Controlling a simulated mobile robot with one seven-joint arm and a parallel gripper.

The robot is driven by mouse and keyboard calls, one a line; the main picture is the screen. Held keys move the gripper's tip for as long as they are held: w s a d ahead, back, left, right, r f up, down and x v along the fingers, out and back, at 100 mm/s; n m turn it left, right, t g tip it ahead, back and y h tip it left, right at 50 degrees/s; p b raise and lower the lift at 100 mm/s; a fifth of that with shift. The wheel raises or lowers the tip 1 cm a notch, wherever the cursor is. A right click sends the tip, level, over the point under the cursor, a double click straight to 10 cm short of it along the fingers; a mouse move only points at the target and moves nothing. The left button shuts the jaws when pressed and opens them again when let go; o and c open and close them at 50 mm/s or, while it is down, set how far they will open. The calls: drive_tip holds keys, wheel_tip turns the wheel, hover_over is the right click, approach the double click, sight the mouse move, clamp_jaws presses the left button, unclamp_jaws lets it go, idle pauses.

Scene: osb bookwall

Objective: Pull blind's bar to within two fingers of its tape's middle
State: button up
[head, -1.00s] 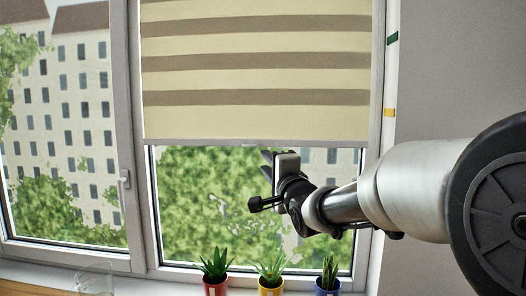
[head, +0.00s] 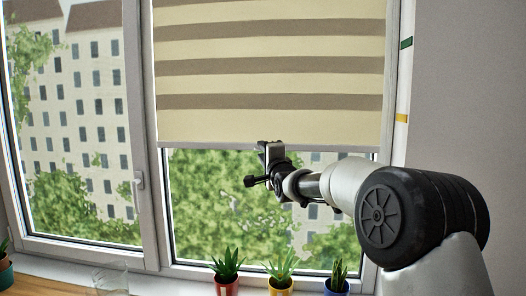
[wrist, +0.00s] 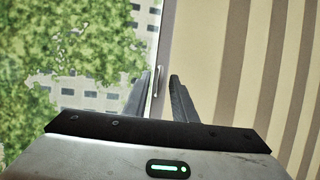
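The blind (head: 270,125) has cream and brown stripes and covers the upper part of the right window pane. Its thin grey bar (head: 210,148) runs level along the lower edge. A narrow white tape (head: 403,82) runs down the wall edge to the right, with a green mark above and a yellow mark lower; in the picture the bar is below the yellow mark. My gripper (head: 268,146) is at the bar, near its middle. In the wrist view the bar (wrist: 167,45) passes between the gripper's two separated fingers (wrist: 160,82); contact is not clear.
Potted plants in red (head: 226,286), yellow (head: 280,286) and blue (head: 337,286) pots stand on the sill below. A clear glass (head: 110,280) is at the lower left. The left window's handle (head: 139,181) sticks out.

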clamp_jaws()
idle(1.4)
